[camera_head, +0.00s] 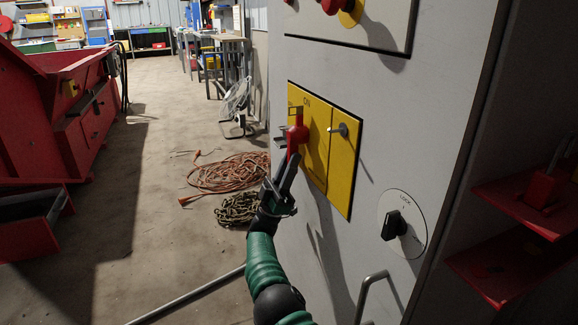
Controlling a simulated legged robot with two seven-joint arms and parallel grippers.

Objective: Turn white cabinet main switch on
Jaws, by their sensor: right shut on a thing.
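The white cabinet (395,110) fills the right half of the head view. On its front is a yellow switch panel (343,170) with "ON" lettering near the top. A red main switch handle (297,133) sticks out from the panel's left part. My right gripper (288,165), on a green-sleeved arm from below, is shut on the red handle. The fingers partly cover the handle's lower end. My left gripper is not in view.
A black lock knob (394,225) on a round plate and a metal door handle (370,290) sit lower on the cabinet. Orange cable (225,174) and a chain (237,208) lie on the floor. A red machine (85,110) stands left, with open floor between.

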